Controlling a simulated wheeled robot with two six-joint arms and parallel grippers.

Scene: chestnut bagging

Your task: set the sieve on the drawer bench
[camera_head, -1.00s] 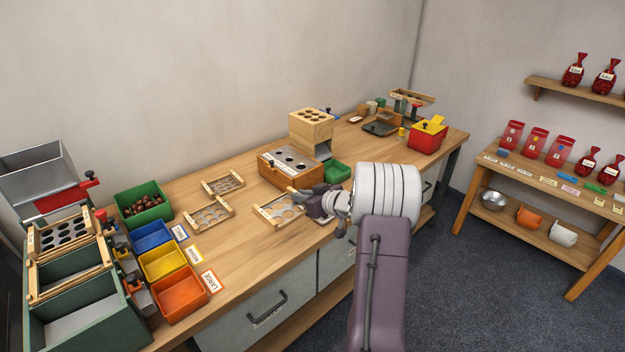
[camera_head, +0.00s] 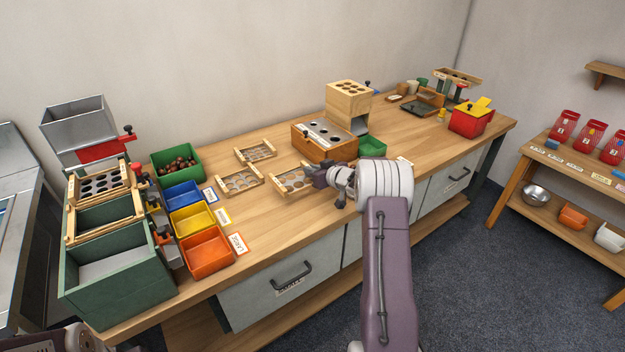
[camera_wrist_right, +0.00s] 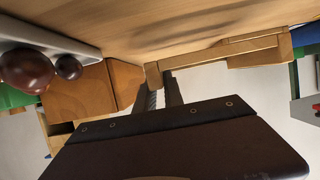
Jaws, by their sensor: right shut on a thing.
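The sieve (camera_head: 291,182) is a pale wooden frame with a panel of round holes. My right gripper (camera_head: 312,178) is shut on its near right end. In the right wrist view the fingers (camera_wrist_right: 160,82) pinch a rail of the wooden frame (camera_wrist_right: 225,50). I cannot tell whether the sieve touches the top or hangs just above it. The drawer bench (camera_head: 265,226) is a long wooden bench with grey drawers, and the sieve is over its middle. My left gripper is out of view.
Two similar sieves (camera_head: 241,182) (camera_head: 257,151) lie to the left. Blue, yellow and orange bins (camera_head: 207,250) and a green sorting frame (camera_head: 120,278) are at the left. The front strip of bench is clear.

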